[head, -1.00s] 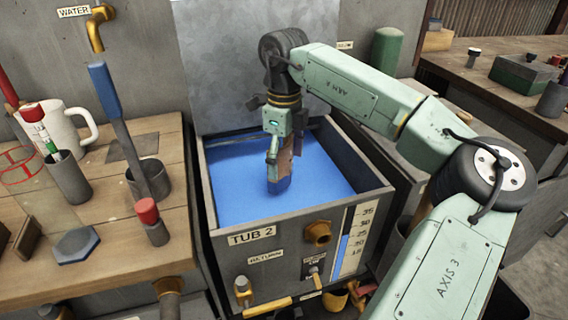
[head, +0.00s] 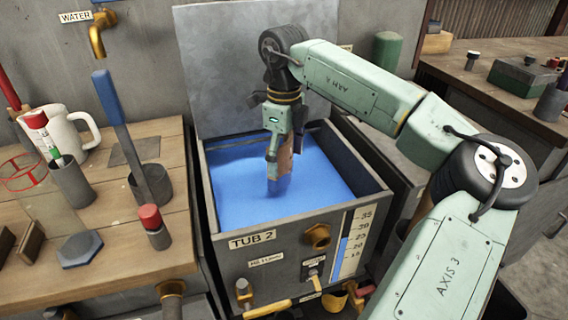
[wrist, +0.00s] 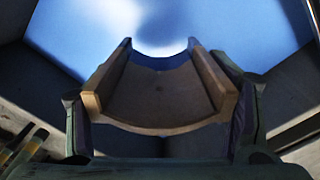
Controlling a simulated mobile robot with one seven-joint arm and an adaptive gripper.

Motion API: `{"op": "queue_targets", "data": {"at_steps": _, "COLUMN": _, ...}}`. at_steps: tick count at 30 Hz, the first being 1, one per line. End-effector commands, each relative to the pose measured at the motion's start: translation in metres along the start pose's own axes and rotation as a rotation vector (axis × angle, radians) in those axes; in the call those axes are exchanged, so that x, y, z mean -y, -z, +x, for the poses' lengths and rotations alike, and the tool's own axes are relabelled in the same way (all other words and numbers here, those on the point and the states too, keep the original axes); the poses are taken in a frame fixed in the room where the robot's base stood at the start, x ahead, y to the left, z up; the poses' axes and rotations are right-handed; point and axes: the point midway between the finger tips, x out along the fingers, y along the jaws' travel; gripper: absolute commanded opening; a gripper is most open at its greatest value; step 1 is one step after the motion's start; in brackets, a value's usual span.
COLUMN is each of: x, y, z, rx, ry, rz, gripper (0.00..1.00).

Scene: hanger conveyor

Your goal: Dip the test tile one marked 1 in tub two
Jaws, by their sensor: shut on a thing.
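Tub two (head: 285,238), a grey box labelled TUB 2, is filled with blue liquid (head: 238,185). My gripper (head: 272,158) points down inside the tub's rim, over the liquid. It is shut on a brown tile (head: 285,160), whose lower end is in the blue liquid. In the wrist view the tile (wrist: 160,95) sits between my two fingers, with raised side edges and its far end toward the liquid. No number on the tile can be read in either view, and its lower end is hidden.
A wooden bench (head: 115,250) at left holds a white mug (head: 72,130), a cup with a blue-handled tool (head: 120,125), a red-capped piece (head: 152,222) and a hexagonal block (head: 78,249). A raised metal panel (head: 240,65) stands behind the tub. Another bench (head: 470,80) is at right.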

Motion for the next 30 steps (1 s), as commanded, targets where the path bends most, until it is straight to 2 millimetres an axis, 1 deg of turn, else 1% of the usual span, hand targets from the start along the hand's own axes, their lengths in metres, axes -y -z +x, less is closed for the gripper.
{"op": "queue_targets", "data": {"at_steps": 1, "x": 0.0, "y": 0.0, "z": -0.011, "rx": 0.0, "ry": 0.001, "rz": 0.0, "gripper": 0.2}}
{"op": "queue_targets", "data": {"at_steps": 3, "x": 0.0, "y": 0.0, "z": -0.018, "rx": 0.0, "ry": 0.001, "rz": 0.0, "gripper": 0.2}}
{"op": "queue_targets", "data": {"at_steps": 27, "x": -0.001, "y": 0.0, "z": -0.098, "rx": 0.0, "ry": 0.001, "rz": 0.0, "gripper": 0.2}}
{"op": "queue_targets", "data": {"at_steps": 30, "x": -0.001, "y": 0.0, "z": -0.103, "rx": 0.0, "ry": 0.001, "rz": 0.0, "gripper": 0.2}}
